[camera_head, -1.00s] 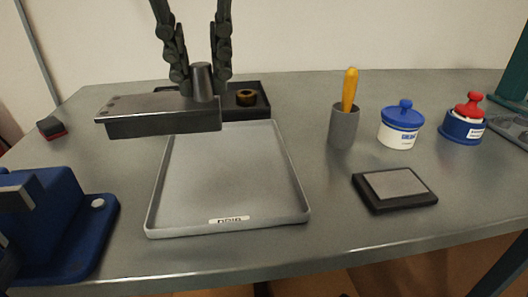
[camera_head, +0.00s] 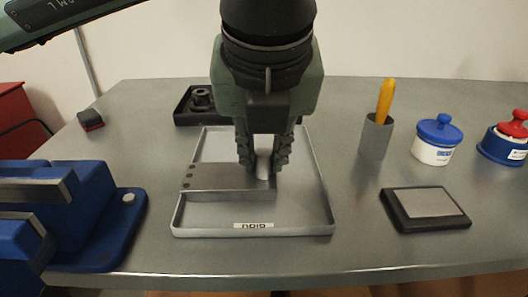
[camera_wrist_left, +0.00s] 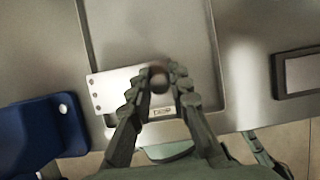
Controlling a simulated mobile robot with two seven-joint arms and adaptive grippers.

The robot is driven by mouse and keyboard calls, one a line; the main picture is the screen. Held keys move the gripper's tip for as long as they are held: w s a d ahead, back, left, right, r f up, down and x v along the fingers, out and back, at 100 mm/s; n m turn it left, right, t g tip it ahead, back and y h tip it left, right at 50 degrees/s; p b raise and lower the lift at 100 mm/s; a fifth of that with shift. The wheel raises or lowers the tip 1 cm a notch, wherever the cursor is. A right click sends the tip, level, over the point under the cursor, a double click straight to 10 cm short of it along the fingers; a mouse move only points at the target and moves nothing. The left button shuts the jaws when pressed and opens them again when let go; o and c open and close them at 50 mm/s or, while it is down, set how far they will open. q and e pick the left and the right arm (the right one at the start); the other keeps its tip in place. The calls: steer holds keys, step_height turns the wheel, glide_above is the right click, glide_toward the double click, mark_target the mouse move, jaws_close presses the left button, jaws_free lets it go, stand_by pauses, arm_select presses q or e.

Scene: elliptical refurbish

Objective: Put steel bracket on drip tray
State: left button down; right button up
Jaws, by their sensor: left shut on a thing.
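The steel bracket (camera_head: 225,178) is a grey flat piece with small holes at its left end and an upright knob near its right end. It is over the drip tray (camera_head: 325,215), a shallow grey tray with a raised rim and a label at its front. My left gripper (camera_head: 263,165) is shut on the bracket's knob. The left wrist view shows the fingers on both sides of the knob, with the bracket (camera_wrist_left: 112,90) reaching left past the tray's rim. I cannot tell whether the bracket touches the tray.
A blue vise-like fixture (camera_head: 110,225) stands left of the tray. A black holder (camera_head: 190,117) lies behind it. To the right are a black pad (camera_head: 425,208), a grey cup (camera_head: 374,138) with a yellow handle, and a blue-lidded jar (camera_head: 435,140).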

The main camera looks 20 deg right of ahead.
arm_select(q)
steer(key=shift+f, duration=0.25)
arm_select(e)
steer(key=shift+s+d+f, duration=0.1)
steer(key=shift+s+f, duration=0.05)
steer(key=shift+f, duration=0.2)
arm_select(q)
steer(key=shift+f, duration=0.1)
steer(key=c, duration=1.8)
jaws_free()
steer(key=o, duration=0.4)
arm_select(e)
steer(key=shift+w+r, duration=0.3)
steer(key=shift+r, duration=0.3)
steer(key=shift+s, duration=0.1)
